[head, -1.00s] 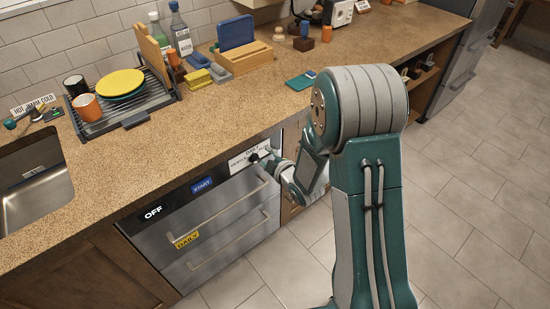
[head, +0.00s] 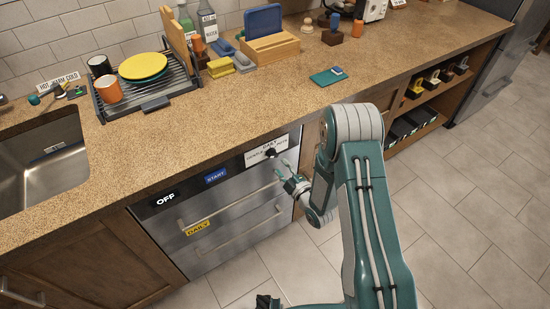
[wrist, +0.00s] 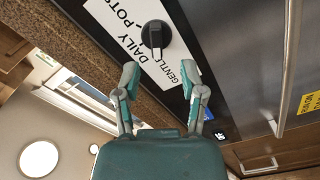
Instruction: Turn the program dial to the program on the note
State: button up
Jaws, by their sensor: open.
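The program dial (head: 270,153) is a black knob on a white label plate (head: 255,160) at the top right of the steel dishwasher front. In the wrist view the dial (wrist: 155,34) has a bar running roughly up and down the picture. The words DAILY, POTS and GENTLE read around it; which one it points to I cannot tell. The yellow note (head: 197,228) on the front reads DAILY. My gripper (head: 283,171) is open and empty, just below and right of the dial. In the wrist view its fingertips (wrist: 160,75) are spread short of the dial, apart from it.
A blue START button (head: 216,176) and a black OFF display (head: 165,199) sit left of the dial. Two bar handles (head: 228,206) cross the front below. The counter edge overhangs above. Floor in front is open.

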aim_at(274, 157)
jog(key=x, duration=0.4)
jog(key=shift+w+d, duration=0.15)
jog(key=shift+w, duration=0.15)
jog(key=shift+w+a, duration=0.15)
jog(key=shift+a, duration=0.1)
jog(key=shift+c, duration=0.3)
grip_shut()
